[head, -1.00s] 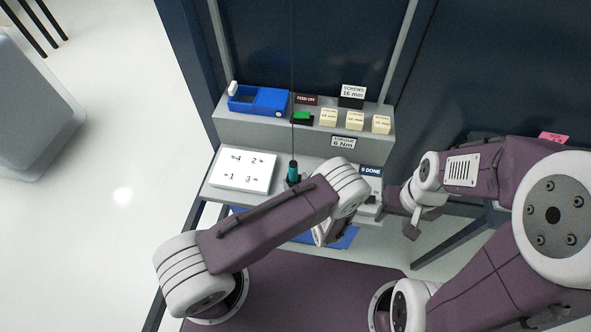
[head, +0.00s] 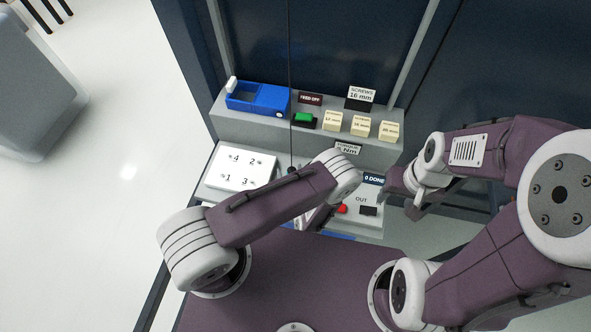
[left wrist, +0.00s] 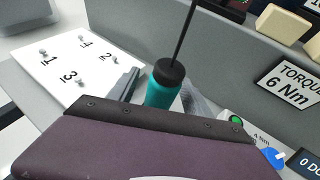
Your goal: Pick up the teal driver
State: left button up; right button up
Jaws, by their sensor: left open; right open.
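The teal driver (left wrist: 163,88) hangs from a black rod or cord. In the left wrist view it stands roughly upright, with a black cap on its teal body. The fingers of my left gripper show on either side of it, apart; its lower part is hidden by my wrist. In the head view my left arm hides the teal body. My left gripper (head: 316,218) is open, partly hidden under its own arm. My right gripper (head: 417,206) is open and empty, to the right of the bench panel.
A white plate with numbered screws (head: 240,167) lies left of the driver. A grey shelf (head: 235,120) behind carries a blue box (head: 258,99), a green button (head: 303,117) and cream screw blocks (head: 361,125). A panel with a red button (head: 342,209) stands right.

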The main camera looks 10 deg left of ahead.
pick_arm(q)
jog(key=shift+w+f, duration=0.25)
jog(key=shift+w, duration=0.25)
jog(key=shift+w+f, duration=0.2)
jog(key=shift+w, duration=0.25)
jog(key=shift+s+a+r, duration=0.25)
jog(key=shift+s+a, duration=0.05)
jog(key=shift+s, duration=0.25)
jog(key=c, duration=0.8)
jog(key=shift+s, duration=0.1)
grip_shut()
jog(key=shift+w+d, duration=0.25)
pick_arm(e)
jog(key=shift+w+f, duration=0.15)
jog(key=shift+w, duration=0.45)
pick_arm(q)
jog(key=shift+a, duration=0.1)
